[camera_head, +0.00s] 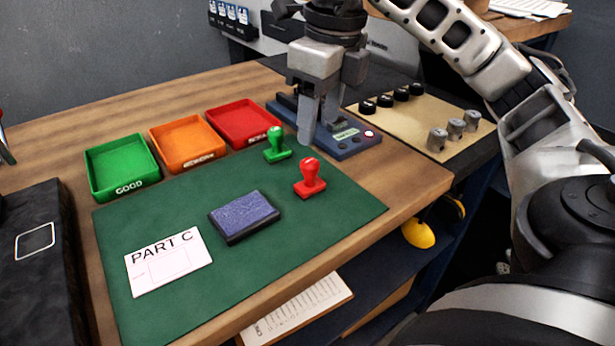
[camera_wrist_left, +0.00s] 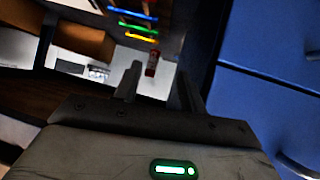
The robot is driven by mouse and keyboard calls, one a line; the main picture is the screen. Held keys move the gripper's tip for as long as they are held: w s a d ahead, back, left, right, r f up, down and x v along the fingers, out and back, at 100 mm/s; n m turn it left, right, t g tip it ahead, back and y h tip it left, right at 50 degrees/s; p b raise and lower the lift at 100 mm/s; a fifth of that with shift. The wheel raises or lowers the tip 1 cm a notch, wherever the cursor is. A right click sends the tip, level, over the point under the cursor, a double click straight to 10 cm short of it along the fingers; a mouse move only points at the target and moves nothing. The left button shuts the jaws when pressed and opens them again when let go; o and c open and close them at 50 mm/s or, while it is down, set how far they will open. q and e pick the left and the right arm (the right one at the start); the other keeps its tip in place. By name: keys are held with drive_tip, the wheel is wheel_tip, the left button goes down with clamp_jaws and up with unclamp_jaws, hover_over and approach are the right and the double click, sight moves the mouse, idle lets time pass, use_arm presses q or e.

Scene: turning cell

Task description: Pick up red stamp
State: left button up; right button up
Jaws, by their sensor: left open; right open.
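The red stamp (camera_head: 310,178) stands upright on the right part of the green mat (camera_head: 330,222) in the head view. My right gripper (camera_head: 309,128) points down above the mat's back edge, behind the red stamp and apart from it. Its fingers are open, with nothing seen between them. A green stamp (camera_head: 277,146) stands just left of the right gripper's fingers. My left gripper is not in the head view. In the left wrist view its two fingers (camera_wrist_left: 158,84) are apart and empty, away from the table.
Green (camera_head: 124,188), orange (camera_head: 186,163) and red (camera_head: 262,141) trays line the mat's back edge. A blue ink pad (camera_head: 244,215) and PART C card (camera_head: 168,261) lie on the mat. A blue device (camera_head: 345,147) stands behind the right gripper. Metal parts (camera_head: 437,139) stand at right.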

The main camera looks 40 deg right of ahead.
sight(311, 161)
drive_tip(key=f, duration=0.2)
drive_tip(key=f+b, duration=0.1)
drive_tip(key=w+f+b, duration=0.1)
drive_tip(key=f, duration=0.1)
drive_tip(key=shift+a+f, duration=0.15)
drive_tip(key=shift+f, duration=0.2)
drive_tip(key=f, duration=0.2)
drive_tip(key=w+f, duration=0.1)
drive_tip(key=f, duration=0.1)
drive_tip(key=shift+f+b, duration=0.4)
drive_tip(key=c, duration=1.1)
